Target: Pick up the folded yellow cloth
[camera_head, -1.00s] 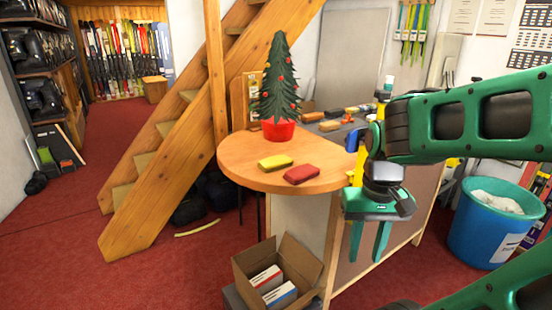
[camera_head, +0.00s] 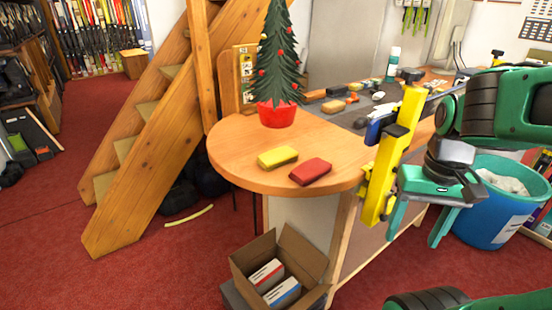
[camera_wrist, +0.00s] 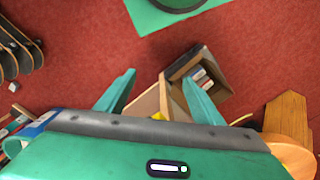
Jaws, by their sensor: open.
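The folded yellow cloth (camera_head: 278,157) lies flat on the round end of the wooden bench top (camera_head: 230,148), near its front left edge. It is a small, thick yellow block with a darker side. A similar red block (camera_head: 310,171) lies just right of it. My gripper (camera_head: 414,238) is open and empty, pointing down, to the right of the bench's round end and well apart from the cloth. In the wrist view my gripper's two fingers (camera_wrist: 158,82) are spread over the floor area; I cannot make out the cloth there.
A small Christmas tree in a red pot (camera_head: 276,114) stands just behind the cloth. A yellow clamp-like tool (camera_head: 388,165) stands at the bench's right edge, close to my gripper. A blue bin (camera_head: 485,220) stands at right.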

